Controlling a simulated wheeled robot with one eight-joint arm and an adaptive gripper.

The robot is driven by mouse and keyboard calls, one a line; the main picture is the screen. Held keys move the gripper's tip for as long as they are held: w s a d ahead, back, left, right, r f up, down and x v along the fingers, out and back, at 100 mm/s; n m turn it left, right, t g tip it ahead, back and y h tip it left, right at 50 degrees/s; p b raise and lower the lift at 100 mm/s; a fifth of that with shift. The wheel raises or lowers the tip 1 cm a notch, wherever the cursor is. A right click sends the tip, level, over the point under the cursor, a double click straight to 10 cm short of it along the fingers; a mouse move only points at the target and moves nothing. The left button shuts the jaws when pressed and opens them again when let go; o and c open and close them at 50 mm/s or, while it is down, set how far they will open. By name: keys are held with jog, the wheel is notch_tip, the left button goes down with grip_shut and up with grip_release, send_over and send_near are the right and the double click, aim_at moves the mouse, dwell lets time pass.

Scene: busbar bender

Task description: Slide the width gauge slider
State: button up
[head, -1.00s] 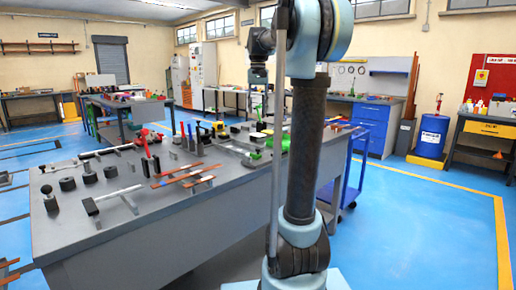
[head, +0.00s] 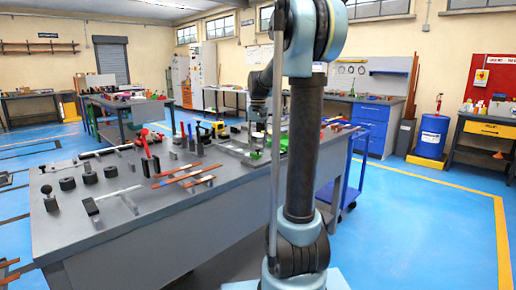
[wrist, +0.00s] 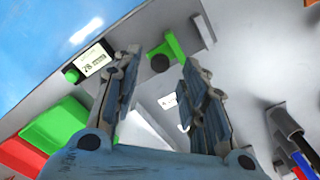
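In the wrist view my gripper (wrist: 158,72) is open, with its two ridged blue-grey fingers apart and nothing seen between them. Beyond the fingertips, a small green piece with a dark round knob (wrist: 166,47) sits on a pale grey bar; it looks like the width gauge slider. The fingers appear apart from the green piece. In the head view my gripper (head: 258,115) is low over the far part of the grey bench, too small to read.
A green block (wrist: 57,128) and a red block (wrist: 20,155) lie at lower left in the wrist view. Dark cylindrical tools (wrist: 287,130) are at the right. In the head view, the grey bench (head: 130,235) carries round dark parts and copper bars (head: 180,175).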

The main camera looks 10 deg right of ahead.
aim_at(263, 156)
jog(key=shift+f, duration=1.2)
jog(key=shift+c, duration=0.3)
grip_shut()
jog(key=shift+w+d, duration=0.5)
jog(key=shift+d, duration=0.2)
jog(key=shift+w+d, duration=0.5)
jog(key=shift+d, duration=0.15)
jog(key=shift+o, duration=0.3)
grip_release()
